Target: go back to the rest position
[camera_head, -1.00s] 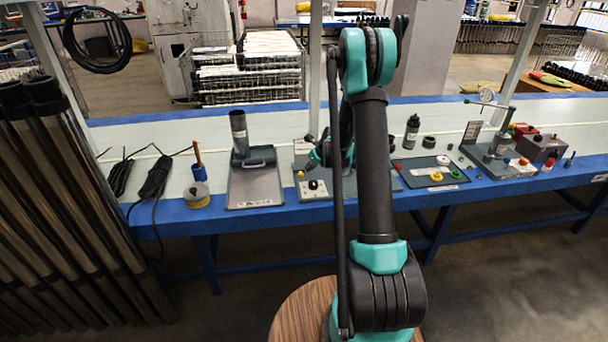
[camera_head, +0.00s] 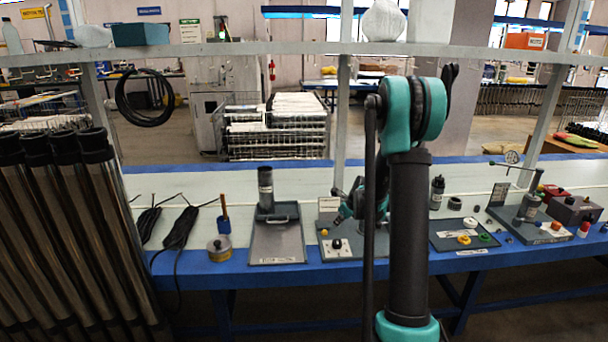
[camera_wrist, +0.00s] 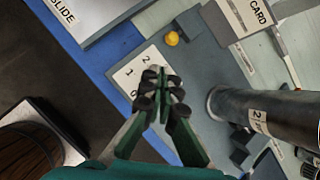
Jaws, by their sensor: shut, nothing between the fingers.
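My gripper (camera_wrist: 163,90) is shut and empty in the wrist view. It hangs above a grey board with a white label plate (camera_wrist: 128,75) marked with numbers, a yellow knob (camera_wrist: 172,38) and a dark grey tube (camera_wrist: 265,112) to the right. In the head view my gripper (camera_head: 345,208) is small and partly hidden behind my own arm, over the middle board (camera_head: 350,246) on the bench. Whether it touches anything there is hard to tell.
The blue-edged bench (camera_head: 230,275) carries a slide board (camera_head: 277,240) with an upright tube (camera_head: 265,188), a board with coloured rings (camera_head: 455,240) and a gauge stand (camera_head: 528,212). Long tubes (camera_head: 60,220) stand at left. A shelf (camera_head: 250,47) crosses above.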

